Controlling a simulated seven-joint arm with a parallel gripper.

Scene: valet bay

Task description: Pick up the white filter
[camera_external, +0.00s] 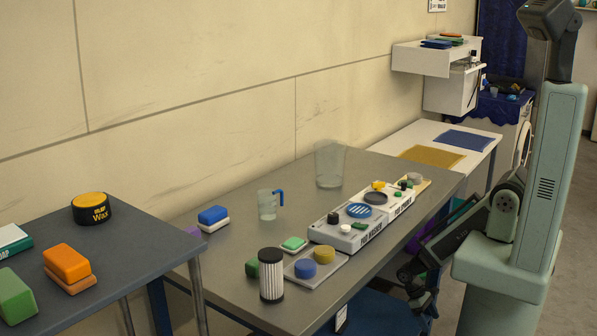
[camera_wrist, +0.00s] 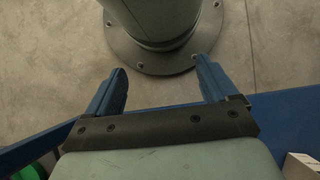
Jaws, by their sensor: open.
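The white filter (camera_external: 271,276) is a pleated white cylinder with black end caps. It stands upright near the front edge of the grey table (camera_external: 232,262) in the external view. A grey tray with a blue and a yellow round piece is beside it on the right. My gripper (camera_wrist: 161,66) shows in the wrist view with two blue fingers spread apart and nothing between them. It faces the floor and my round base, away from the filter. The filter is not in the wrist view. In the external view I cannot make out the fingers clearly.
A clear jug with a blue handle (camera_external: 268,204) and a tall clear container (camera_external: 329,164) stand farther back. White boxes (camera_external: 345,232) with small parts line the right side. A darker table (camera_external: 127,248) is at left.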

